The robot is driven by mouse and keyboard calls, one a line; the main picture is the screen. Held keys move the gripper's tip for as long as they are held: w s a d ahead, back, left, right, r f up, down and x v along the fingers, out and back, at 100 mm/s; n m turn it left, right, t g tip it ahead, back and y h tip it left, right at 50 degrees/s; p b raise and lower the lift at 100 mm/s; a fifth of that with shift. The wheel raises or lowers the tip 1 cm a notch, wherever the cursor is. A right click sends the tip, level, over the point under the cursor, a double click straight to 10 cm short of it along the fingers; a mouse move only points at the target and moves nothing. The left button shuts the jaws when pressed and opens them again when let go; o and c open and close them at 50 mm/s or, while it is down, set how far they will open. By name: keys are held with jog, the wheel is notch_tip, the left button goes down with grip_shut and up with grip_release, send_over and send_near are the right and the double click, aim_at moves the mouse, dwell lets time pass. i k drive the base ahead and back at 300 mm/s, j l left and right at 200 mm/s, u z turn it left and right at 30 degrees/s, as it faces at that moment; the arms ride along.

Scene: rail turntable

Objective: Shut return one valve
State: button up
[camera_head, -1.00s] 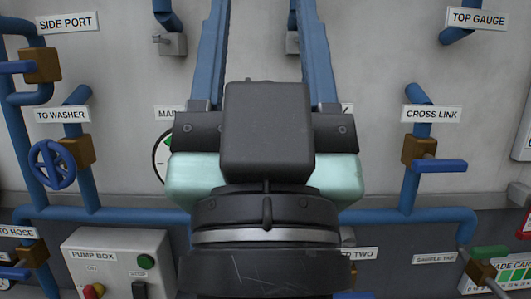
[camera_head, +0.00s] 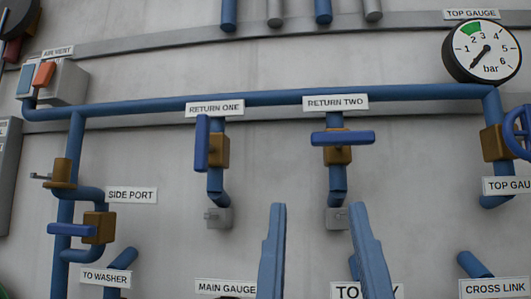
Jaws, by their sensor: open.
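The return one valve (camera_head: 217,150) is a brass body on a short blue vertical pipe, under a white RETURN ONE label (camera_head: 215,108). Its blue lever (camera_head: 202,143) stands upright, in line with the pipe, on the left of the body. My gripper (camera_head: 316,207) is open and empty at the bottom centre, its two blue fingers pointing up and wide apart. The fingertips are below and to the right of the return one valve in the picture, apart from it. My gripper's body is out of view.
The return two valve (camera_head: 337,153), right of return one, has its blue lever (camera_head: 343,138) crosswise. A blue pipe (camera_head: 290,97) runs above both. The side port valve (camera_head: 97,226) is lower left; a round gauge (camera_head: 481,50) is upper right. Bare wall lies between the return valves.

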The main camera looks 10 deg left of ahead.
aim_at(204, 146)
jog(key=i+l+u, duration=0.25)
jog(key=i+l, duration=0.15)
jog(key=l, duration=0.2)
jog(key=i+l+u, duration=0.15)
jog(key=l, duration=0.2)
jog(key=i, duration=0.05)
